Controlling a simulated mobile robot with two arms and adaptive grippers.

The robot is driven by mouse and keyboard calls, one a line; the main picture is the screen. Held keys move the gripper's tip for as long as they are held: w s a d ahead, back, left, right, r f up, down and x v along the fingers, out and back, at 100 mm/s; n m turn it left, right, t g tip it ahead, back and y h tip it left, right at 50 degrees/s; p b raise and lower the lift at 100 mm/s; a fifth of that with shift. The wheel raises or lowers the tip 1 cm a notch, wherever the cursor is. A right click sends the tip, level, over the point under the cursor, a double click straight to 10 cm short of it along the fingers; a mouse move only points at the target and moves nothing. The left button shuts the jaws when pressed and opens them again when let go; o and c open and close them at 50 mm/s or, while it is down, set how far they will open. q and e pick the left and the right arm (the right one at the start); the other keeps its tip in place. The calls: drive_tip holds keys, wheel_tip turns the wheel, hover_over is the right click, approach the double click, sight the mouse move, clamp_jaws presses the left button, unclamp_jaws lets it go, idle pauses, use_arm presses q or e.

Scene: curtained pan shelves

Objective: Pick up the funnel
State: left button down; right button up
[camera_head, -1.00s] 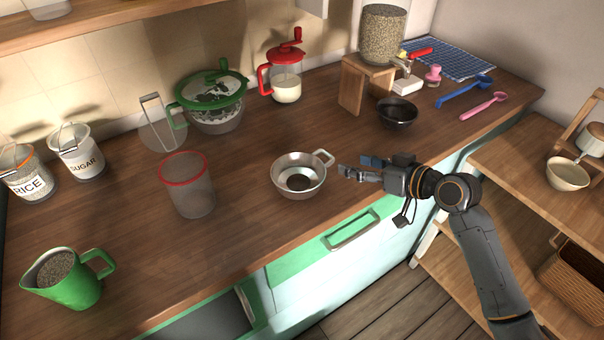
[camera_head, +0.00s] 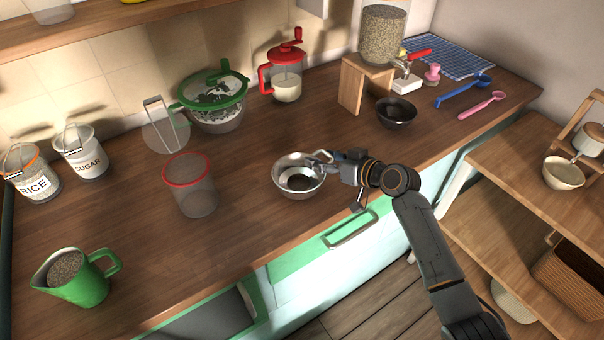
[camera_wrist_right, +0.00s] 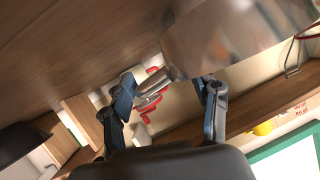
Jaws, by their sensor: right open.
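The funnel (camera_head: 288,187) is a shiny metal cone with a side handle, standing on the wooden counter near its front edge. My right gripper (camera_head: 322,163) is at the funnel's right rim and covers the handle in the head view. In the right wrist view the funnel's metal side (camera_wrist_right: 235,42) fills the upper right. Its handle (camera_wrist_right: 155,80) reaches between the two blue-padded fingers of my open right gripper (camera_wrist_right: 168,92), with gaps beside it. My left gripper is not in view.
A clear red-rimmed container (camera_head: 192,190) stands left of the funnel. A dark bowl (camera_head: 396,113) and a wooden stand (camera_head: 352,84) are behind to the right. A green jug (camera_head: 88,282) stands at the front left. The counter directly behind the funnel is clear.

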drive_tip(key=c, duration=1.1)
drive_tip(key=shift+c, duration=0.2)
